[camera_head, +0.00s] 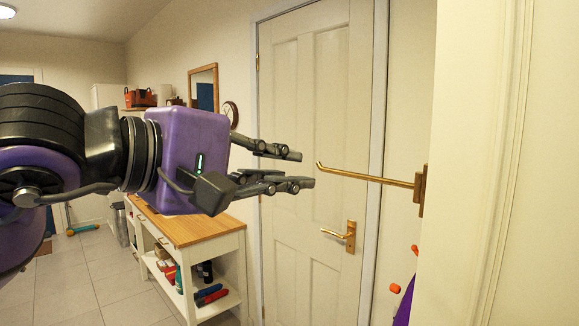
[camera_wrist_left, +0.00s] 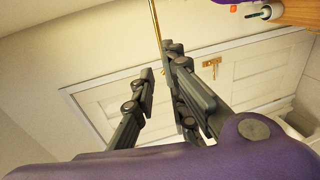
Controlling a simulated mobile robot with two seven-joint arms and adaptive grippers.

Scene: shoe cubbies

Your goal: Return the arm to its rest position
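My left arm comes in from the left of the head view, purple and black, held level in the air. Its left gripper (camera_head: 303,169) points right, with dark fingers spread apart and nothing between them. The tips are just left of the free end of a brass rod (camera_head: 365,177) and look apart from it. In the left wrist view the left gripper (camera_wrist_left: 160,64) also shows open and empty, with the rod (camera_wrist_left: 155,20) beyond the tips. My right gripper is not in view.
The rod's wall plate (camera_head: 420,190) is at right. Behind is a cream door (camera_head: 315,110) with a brass handle (camera_head: 345,235). A wood-topped trolley (camera_head: 205,228) stands below my left arm. Tiled floor (camera_head: 95,285) lies open at left. A purple-and-orange thing (camera_head: 404,303) is partly hidden at lower right.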

